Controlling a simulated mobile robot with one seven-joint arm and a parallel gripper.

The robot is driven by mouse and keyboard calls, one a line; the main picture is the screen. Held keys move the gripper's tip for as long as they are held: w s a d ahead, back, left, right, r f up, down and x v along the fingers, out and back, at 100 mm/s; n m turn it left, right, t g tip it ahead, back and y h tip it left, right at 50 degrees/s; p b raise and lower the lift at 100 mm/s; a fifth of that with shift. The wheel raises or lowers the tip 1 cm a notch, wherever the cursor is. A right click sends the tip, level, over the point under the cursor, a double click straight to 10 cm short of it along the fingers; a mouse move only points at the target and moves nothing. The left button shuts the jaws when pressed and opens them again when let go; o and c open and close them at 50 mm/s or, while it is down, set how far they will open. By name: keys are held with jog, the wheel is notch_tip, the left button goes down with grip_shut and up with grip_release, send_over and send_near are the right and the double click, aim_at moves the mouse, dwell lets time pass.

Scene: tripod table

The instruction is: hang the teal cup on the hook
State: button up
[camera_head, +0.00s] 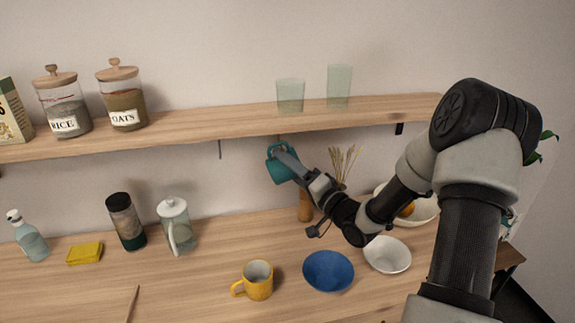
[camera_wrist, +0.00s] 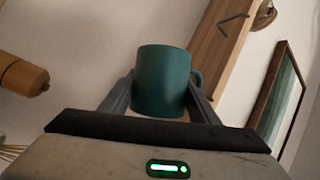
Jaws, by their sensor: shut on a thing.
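The teal cup (camera_head: 279,170) is held in the air just below the shelf's front edge, above the counter. My gripper (camera_head: 287,156) is shut on it. In the wrist view the teal cup (camera_wrist: 162,80) sits between the two fingers of my gripper (camera_wrist: 160,92), with its handle showing on the right side. A thin dark hook (camera_head: 220,149) hangs under the shelf, left of the cup and apart from it. In the wrist view a dark bent hook (camera_wrist: 233,20) shows against the shelf, above and right of the cup.
The wooden shelf (camera_head: 200,129) carries jars and two glasses. Below stand a wooden mill (camera_head: 305,207), a glass pitcher (camera_head: 177,225), a dark-lidded jar (camera_head: 126,222), a yellow mug (camera_head: 257,280), a blue bowl (camera_head: 328,271) and a white bowl (camera_head: 387,254). Air between cup and hook looks clear.

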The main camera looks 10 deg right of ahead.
jog(key=shift+a, duration=0.1)
dwell(0.3)
jog(key=o, duration=1.3)
